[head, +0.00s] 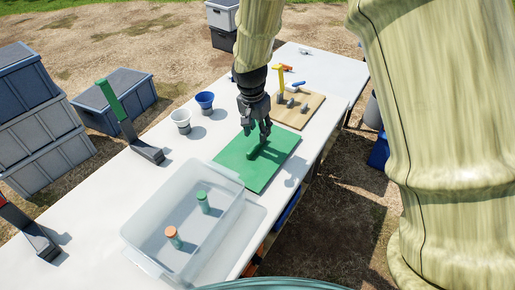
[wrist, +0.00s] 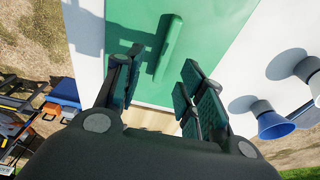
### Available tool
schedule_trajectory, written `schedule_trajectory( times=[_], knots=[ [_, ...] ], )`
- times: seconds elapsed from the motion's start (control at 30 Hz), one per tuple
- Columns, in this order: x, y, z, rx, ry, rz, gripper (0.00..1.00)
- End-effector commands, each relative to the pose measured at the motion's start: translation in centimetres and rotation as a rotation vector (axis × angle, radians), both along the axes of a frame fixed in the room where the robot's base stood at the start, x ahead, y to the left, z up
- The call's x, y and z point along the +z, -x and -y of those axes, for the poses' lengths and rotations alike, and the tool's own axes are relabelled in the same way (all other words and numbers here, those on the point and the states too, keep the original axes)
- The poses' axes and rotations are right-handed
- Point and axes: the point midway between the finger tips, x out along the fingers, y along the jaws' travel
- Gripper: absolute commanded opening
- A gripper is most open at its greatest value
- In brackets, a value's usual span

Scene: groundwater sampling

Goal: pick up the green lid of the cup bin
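The green lid (head: 277,163) is a flat square panel lying on the white table, with a raised green bar handle along its middle. In the wrist view the lid (wrist: 215,25) fills the upper middle, and its handle (wrist: 168,42) runs upright there. My gripper (head: 258,131) is above the lid, over the handle's far part in the head view. In the wrist view my gripper (wrist: 157,82) has its fingers apart with nothing between them, the handle lying beyond the fingertips. Contact with the handle does not show.
A translucent bin (head: 140,262) with two capped bottles stands in front of the lid. A white cup (head: 181,117) and a blue cup (head: 205,99) stand to the left. A wooden board (head: 312,106) with tools lies behind. A green-topped stand (head: 113,101) rises near the table's left edge.

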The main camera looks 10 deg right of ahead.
Motion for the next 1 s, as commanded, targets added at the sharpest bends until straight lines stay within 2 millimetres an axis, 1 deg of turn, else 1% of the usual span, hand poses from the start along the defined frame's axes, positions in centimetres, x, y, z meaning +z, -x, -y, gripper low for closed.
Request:
schedule_trajectory(
  times=[0.03,0.1,0.37,0.57,0.7,0.8,1.0],
  knots=[
    [-0.7,-0.3,0.0,0.0,-0.001,-0.004,0.39],
    [-1.2,-0.6,0.1,-0.001,-0.002,-0.006,0.39],
    [-2.5,-0.6,0.2,-0.005,-0.001,-0.008,0.39],
    [-5.0,-0.2,-0.1,-0.003,0.0,-0.011,0.39],
    [-6.4,-0.5,0.1,-0.005,-0.001,-0.009,0.39],
    [-6.8,-0.5,0.2,-0.005,-0.001,-0.007,0.39],
    [-6.8,-0.6,0.2,-0.004,0.0,-0.007,0.39]
  ],
)
